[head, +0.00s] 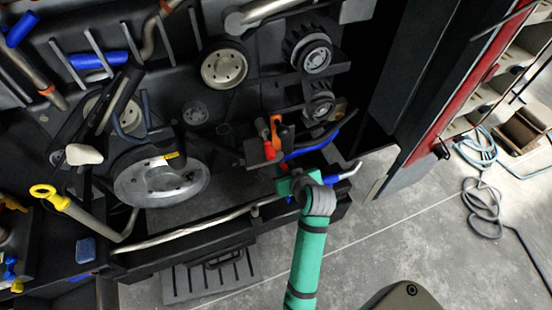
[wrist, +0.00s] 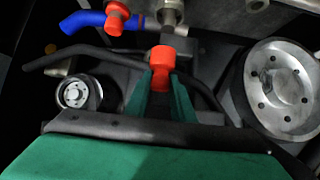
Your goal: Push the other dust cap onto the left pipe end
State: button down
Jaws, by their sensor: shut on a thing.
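My gripper (wrist: 162,84) is shut on an orange-red dust cap (wrist: 161,58) in the wrist view, a green finger on each side of it. A metal pipe end (wrist: 170,14) stands just beyond the held cap, roughly in line with it. I cannot tell whether they touch. A second orange-red cap (wrist: 117,18) sits to the left, beside a blue hose. In the head view my gripper (head: 289,184) is low at the front edge of the engine bay, its fingertips unclear. A red piece (head: 269,150) and an orange piece (head: 276,130) show just beyond it.
A large pulley (wrist: 281,90) is on the right and a small one (wrist: 73,94) on the left. Open floor (head: 400,240) lies right of the bay in the head view.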

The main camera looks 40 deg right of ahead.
jog(key=shift+w+f, duration=0.4)
jog(key=shift+s+a+f, duration=0.1)
jog(key=shift+a+f, duration=0.05)
jog(key=shift+f, duration=0.55)
jog(key=shift+s+f, duration=0.1)
jog(key=shift+f, duration=1.05)
jog(key=shift+f, duration=0.15)
jog(key=shift+a, duration=0.1)
jog(key=shift+f, duration=0.1)
jog(key=shift+s+d+f, duration=0.3)
jog(key=shift+f, duration=0.05)
jog(key=shift+a, duration=0.1)
